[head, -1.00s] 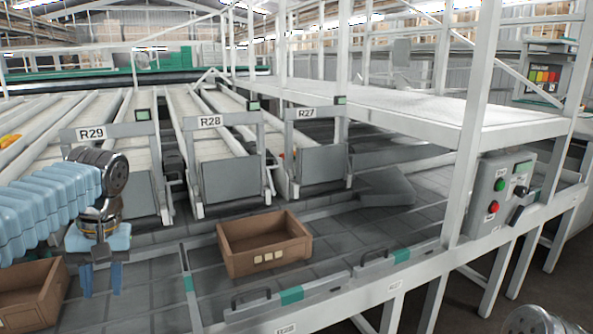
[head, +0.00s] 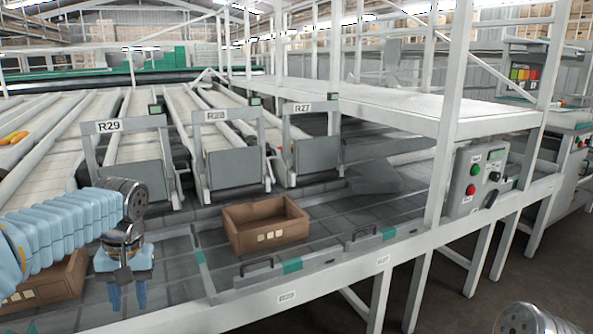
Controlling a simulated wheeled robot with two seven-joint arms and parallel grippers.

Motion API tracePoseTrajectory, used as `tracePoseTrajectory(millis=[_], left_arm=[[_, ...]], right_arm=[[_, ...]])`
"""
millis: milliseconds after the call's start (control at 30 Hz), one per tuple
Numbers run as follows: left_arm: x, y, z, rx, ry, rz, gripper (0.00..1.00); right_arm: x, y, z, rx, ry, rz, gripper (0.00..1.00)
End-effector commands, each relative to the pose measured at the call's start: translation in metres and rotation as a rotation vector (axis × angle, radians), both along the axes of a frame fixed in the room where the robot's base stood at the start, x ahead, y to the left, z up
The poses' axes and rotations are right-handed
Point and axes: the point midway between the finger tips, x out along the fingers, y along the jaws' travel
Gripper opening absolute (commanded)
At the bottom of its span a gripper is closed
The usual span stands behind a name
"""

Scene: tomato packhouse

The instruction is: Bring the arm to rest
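My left arm comes in from the left in a pale blue sleeve. My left gripper (head: 128,296) points down over the grey conveyor table, with its two blue fingers apart and nothing between them. It hangs between two brown crates. One brown crate (head: 268,236) stands to its right on the table, with small pale labels on its front wall, and looks empty. The other brown crate (head: 45,285) is at the left, partly hidden behind my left arm. Only a grey rounded part of my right arm shows at the bottom right; my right gripper is not in view.
Lanes marked R29 (head: 108,126), R28 (head: 216,115) and R27 (head: 302,108) end behind the table. A control box (head: 476,180) with a red button sits on the right, by a white frame post (head: 447,120). Handled front panels (head: 290,268) line the near edge.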

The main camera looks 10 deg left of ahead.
Motion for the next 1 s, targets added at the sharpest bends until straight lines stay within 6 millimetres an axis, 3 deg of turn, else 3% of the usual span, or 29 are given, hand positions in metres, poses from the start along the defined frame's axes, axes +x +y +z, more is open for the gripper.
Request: tracePoseTrajectory(millis=[267, 367, 500, 667, 800, 900, 1000], left_arm=[[0.034, -0.044, -0.087, -0.092, -0.012, -0.137, 0.38], [0.043, -0.072, -0.136, -0.153, -0.023, -0.200, 0.38], [0.041, -0.128, -0.225, -0.272, -0.044, -0.286, 0.38], [0.005, -0.195, -0.322, -0.407, -0.082, -0.331, 0.38], [-0.049, -0.241, -0.385, -0.481, -0.114, -0.320, 0.38], [-0.086, -0.260, -0.411, -0.498, -0.131, -0.307, 0.38], [-0.112, -0.269, -0.424, -0.497, -0.145, -0.297, 0.38]], right_arm=[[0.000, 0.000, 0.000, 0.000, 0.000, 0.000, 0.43], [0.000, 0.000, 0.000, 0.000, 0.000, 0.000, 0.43], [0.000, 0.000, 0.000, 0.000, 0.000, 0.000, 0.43], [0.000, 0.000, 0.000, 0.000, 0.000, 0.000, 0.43], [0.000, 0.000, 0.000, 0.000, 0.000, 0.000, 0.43], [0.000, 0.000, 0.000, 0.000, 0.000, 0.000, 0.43], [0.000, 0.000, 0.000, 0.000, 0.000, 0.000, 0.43]])
